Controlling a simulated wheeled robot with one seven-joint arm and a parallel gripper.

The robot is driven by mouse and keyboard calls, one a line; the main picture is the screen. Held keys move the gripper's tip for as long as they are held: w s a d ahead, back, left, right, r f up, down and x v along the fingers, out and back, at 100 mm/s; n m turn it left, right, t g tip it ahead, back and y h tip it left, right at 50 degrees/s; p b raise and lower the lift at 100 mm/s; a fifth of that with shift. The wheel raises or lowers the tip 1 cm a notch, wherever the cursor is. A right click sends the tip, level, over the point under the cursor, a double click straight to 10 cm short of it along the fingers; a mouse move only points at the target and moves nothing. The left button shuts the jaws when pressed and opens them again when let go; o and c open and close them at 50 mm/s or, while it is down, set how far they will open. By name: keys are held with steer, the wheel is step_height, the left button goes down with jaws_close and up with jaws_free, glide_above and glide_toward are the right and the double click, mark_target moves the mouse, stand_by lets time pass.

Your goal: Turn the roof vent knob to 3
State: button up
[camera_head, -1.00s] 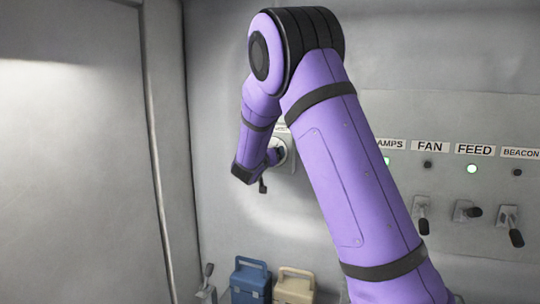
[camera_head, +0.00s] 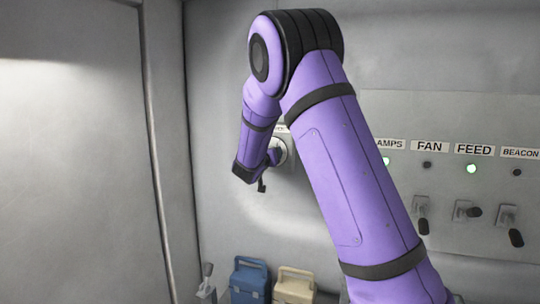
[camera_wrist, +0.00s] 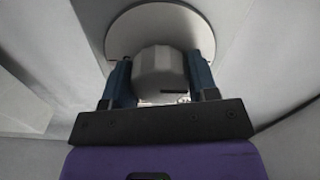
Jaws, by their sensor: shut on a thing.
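The roof vent knob (camera_wrist: 160,72) is a grey, faceted knob in front of a round pale dial plate (camera_wrist: 160,28) in the wrist view. A dark mark shows low on the knob's right side. My gripper (camera_wrist: 160,78) has one blue finger on each side of the knob and is shut on it. In the head view the dial plate (camera_head: 280,152) is partly hidden behind my gripper (camera_head: 268,164) on the back wall. The numbers on the dial cannot be read in either view.
A switch panel (camera_head: 470,190) with labels, lamps and levers is on the wall at right; the FEED lamp (camera_head: 471,168) is lit green. A blue case (camera_head: 249,280) and a cream case (camera_head: 295,286) stand below. A small lever (camera_head: 207,284) stands left of them.

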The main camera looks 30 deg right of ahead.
steer(key=m, duration=0.4)
steer(key=shift+m, duration=0.4)
steer(key=m, duration=0.3)
steer(key=shift+m, duration=0.3)
steer(key=m, duration=0.4)
steer(key=shift+m, duration=0.3)
steer(key=m, duration=1.3)
steer(key=shift+f+m, duration=0.1)
steer(key=shift+m, duration=0.2)
steer(key=m, duration=0.8)
steer(key=shift+m, duration=0.3)
